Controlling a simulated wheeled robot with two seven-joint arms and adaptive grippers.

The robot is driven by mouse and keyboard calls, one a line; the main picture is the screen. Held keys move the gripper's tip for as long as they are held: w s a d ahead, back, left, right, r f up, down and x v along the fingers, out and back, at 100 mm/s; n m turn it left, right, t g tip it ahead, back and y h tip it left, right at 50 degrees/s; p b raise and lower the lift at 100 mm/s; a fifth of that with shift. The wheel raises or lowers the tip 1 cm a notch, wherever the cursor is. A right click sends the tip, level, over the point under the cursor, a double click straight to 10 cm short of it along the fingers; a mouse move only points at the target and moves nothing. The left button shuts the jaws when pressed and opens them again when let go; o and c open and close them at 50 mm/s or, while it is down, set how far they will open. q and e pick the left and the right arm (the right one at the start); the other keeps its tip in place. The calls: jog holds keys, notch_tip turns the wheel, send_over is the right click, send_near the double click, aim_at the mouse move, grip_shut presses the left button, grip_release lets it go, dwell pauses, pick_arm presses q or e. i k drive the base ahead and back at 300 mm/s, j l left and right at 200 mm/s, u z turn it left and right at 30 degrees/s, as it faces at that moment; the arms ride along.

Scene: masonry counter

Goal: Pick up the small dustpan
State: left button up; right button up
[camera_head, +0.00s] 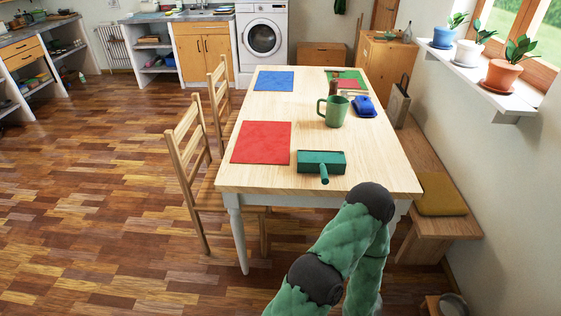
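The small dustpan (321,160) is green and lies on the near part of the light wooden table (220,180). Its short handle points towards me, close to the table's near edge. Nothing is touching it from above. One of my arms, green with dark joints, is bent in front of the table's near right corner, below and to the right of the dustpan. No gripper shows in this view.
A red mat (261,143) lies left of the dustpan. A green mug (333,111) and a blue object (364,107) stand farther back. A blue mat (274,81) lies at the far left. Chairs (187,150) line the left side; a bench (425,165) stands right.

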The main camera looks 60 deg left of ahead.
aim_at(324, 162)
jog(key=u, duration=1.7)
jog(key=j, duration=0.1)
jog(key=i, duration=0.05)
